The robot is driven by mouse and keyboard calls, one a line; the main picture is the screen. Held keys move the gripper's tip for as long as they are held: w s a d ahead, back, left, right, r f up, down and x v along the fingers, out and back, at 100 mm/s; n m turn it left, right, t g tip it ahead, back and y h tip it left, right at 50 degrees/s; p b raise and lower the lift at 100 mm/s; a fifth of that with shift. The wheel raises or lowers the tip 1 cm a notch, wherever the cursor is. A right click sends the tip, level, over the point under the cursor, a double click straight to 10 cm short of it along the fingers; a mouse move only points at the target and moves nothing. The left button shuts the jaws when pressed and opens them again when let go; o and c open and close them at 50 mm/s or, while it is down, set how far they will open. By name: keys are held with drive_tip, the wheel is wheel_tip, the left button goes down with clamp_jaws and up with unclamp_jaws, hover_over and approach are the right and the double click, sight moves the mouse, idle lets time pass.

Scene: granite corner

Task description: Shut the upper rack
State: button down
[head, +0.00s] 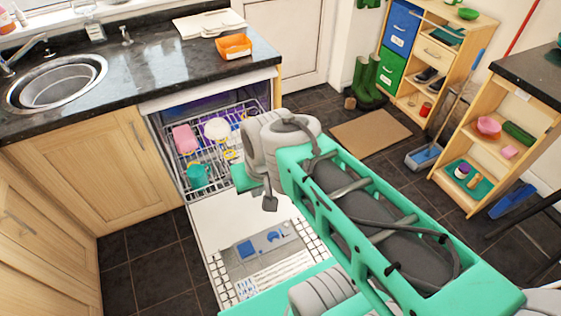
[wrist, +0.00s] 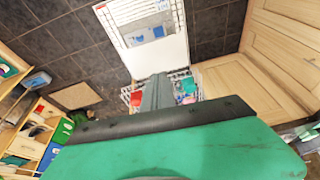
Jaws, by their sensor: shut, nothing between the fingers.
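The dishwasher (head: 150,106) stands open under the counter, its white door (head: 215,207) lowered flat. The upper rack (head: 169,148), a white wire basket, shows in the opening and appears pulled out at least partly. My gripper (head: 270,203) is shut and empty, above the door and in front of the rack's right side. In the wrist view its grey fingers (wrist: 157,80) hide part of the rack, and the teal mug (wrist: 189,86) shows beside them. Contact with the rack cannot be told.
The granite counter (head: 150,62) above carries an orange tray (head: 234,46) and a sink (head: 57,83). Wooden cabinets (head: 95,165) flank the dishwasher on the left. Shelves (head: 464,140) with several items stand at right.

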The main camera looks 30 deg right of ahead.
drive_tip(key=w+f+m+t+y+b, duration=0.1)
drive_tip(key=w+f+m+t+b, duration=0.1)
drive_tip(key=w+f+m+b, duration=0.55)
drive_tip(key=w+d+f+m+t+y+b, duration=0.1)
drive_tip(key=w+f+m+b, duration=0.2)
drive_tip(key=f, duration=0.7)
drive_tip(key=w+f+m+t+y+b, duration=0.1)
drive_tip(key=w+f+m+t+b, duration=0.1)
drive_tip(key=w+f+m+b, duration=0.4)
drive_tip(key=w+d+f+m+t+h+b, duration=0.3)
drive_tip(key=d+f+m+t+b, duration=0.4)
drive_tip(key=d+f+m+b, duration=0.9)
drive_tip(key=w+a+m, duration=0.2)
drive_tip(key=w+m, duration=0.1)
drive_tip(key=w, duration=1.1)
drive_tip(key=shift+a+r+p, duration=0.15)
drive_tip(key=shift+a+p, duration=0.25)
drive_tip(key=shift+w, duration=0.1)
